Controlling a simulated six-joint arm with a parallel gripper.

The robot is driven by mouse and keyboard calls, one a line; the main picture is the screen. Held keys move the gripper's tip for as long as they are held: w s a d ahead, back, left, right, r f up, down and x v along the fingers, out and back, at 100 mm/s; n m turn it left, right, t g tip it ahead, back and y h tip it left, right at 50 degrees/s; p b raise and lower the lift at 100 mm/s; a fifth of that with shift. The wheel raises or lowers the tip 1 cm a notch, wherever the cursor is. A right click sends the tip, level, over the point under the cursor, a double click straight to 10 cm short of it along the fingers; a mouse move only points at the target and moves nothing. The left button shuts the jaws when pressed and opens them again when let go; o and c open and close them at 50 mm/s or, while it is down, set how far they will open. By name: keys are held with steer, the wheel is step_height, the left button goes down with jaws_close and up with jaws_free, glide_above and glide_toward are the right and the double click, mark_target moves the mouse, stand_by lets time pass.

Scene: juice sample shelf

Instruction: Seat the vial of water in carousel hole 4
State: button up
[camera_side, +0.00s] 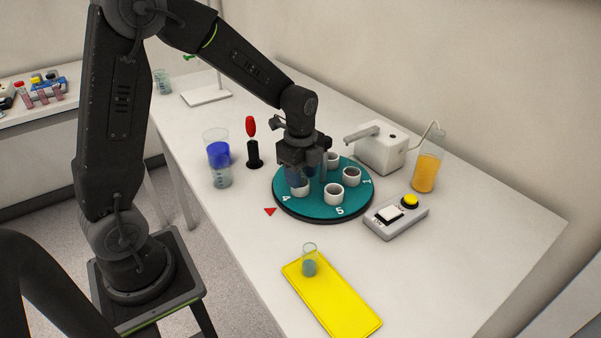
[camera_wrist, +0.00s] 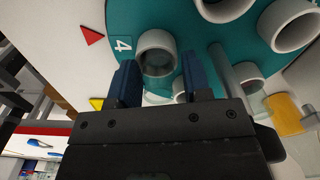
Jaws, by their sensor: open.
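The teal carousel (camera_side: 300,212) carries several white cup-like holders; it fills the top of the wrist view (camera_wrist: 190,22). My gripper (camera_side: 297,178) is over its near left part, pointing down. In the wrist view my blue fingers (camera_wrist: 160,78) are apart on either side of the holder at hole 4 (camera_wrist: 153,42), beside the "4" label. The inside of that holder is dim grey; I cannot tell whether a vial sits in it. A small clear vial (camera_side: 310,262) with grey-blue liquid stands upright at the far end of the yellow mat (camera_side: 338,302).
A red triangle marker (camera_side: 270,211) lies beside the carousel. A white machine (camera_side: 383,147), an orange juice beaker (camera_side: 426,172) and a button box (camera_side: 396,217) stand to the right. Glass containers (camera_side: 221,177) and a red-topped black stand (camera_side: 253,152) are to the left.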

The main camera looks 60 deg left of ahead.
steer(key=shift+s+f, duration=0.25)
steer(key=shift+s, duration=0.05)
step_height(320, 180, up, 13)
steer(key=s+d+r+n+t, duration=0.1)
steer(key=s+d+n+t, duration=0.1)
steer(key=s+n, duration=0.5)
steer(key=s+d+r+n+t, duration=0.1)
steer(key=s+d+n+t, duration=0.2)
steer(key=s+d+n, duration=0.2)
steer(key=s+n, duration=0.3)
steer(key=s, duration=0.1)
steer(key=shift+s+r, duration=0.2)
steer(key=shift+s, duration=0.1)
stand_by(0.7)
